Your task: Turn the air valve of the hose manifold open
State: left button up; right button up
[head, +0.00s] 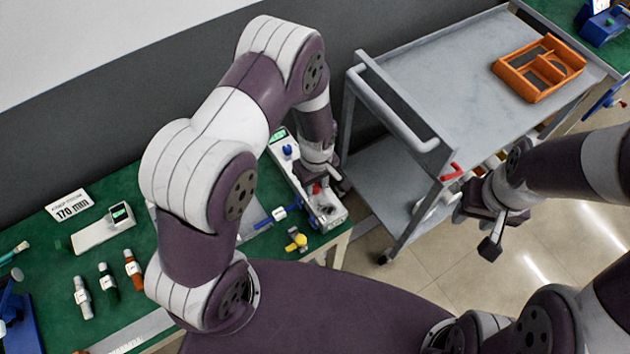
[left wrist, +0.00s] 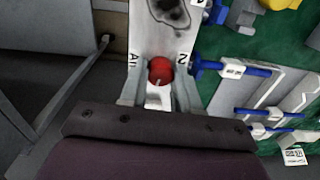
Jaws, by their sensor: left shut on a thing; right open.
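The hose manifold (head: 328,212) is a long pale block on the green table's right end; in the left wrist view its pale top (left wrist: 165,38) runs away from me. A round red valve knob (left wrist: 160,70) sits between markings that look like "Air" and "2". My left gripper (left wrist: 160,88) is shut on this red knob, one finger on each side. In the head view my left gripper (head: 322,180) is over the manifold, with a bit of red showing beside it. A blue knob (head: 287,151) stands farther back. My right gripper (head: 483,228) is open and empty over the floor.
Blue-ended hose fittings (left wrist: 235,68) and a yellow fitting (head: 296,240) lie beside the manifold. A grey cart (head: 430,90) stands right of the table, with an orange tray (head: 535,98) on top. Small canisters and a 170 mm sign (head: 69,206) are at the left.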

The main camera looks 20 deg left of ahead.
pick_arm(q)
jog(key=m, duration=0.4)
jog(key=shift+r, duration=0.1)
jog(key=m+p, duration=0.1)
jog(key=m, duration=0.6)
jog(key=shift+m+p, duration=0.85)
jog(key=shift+m, duration=1.35)
jog(key=shift+w+m, duration=0.1)
jog(key=shift+m, duration=0.2)
jog(key=o, duration=1.1)
jog(key=shift+c, duration=0.2)
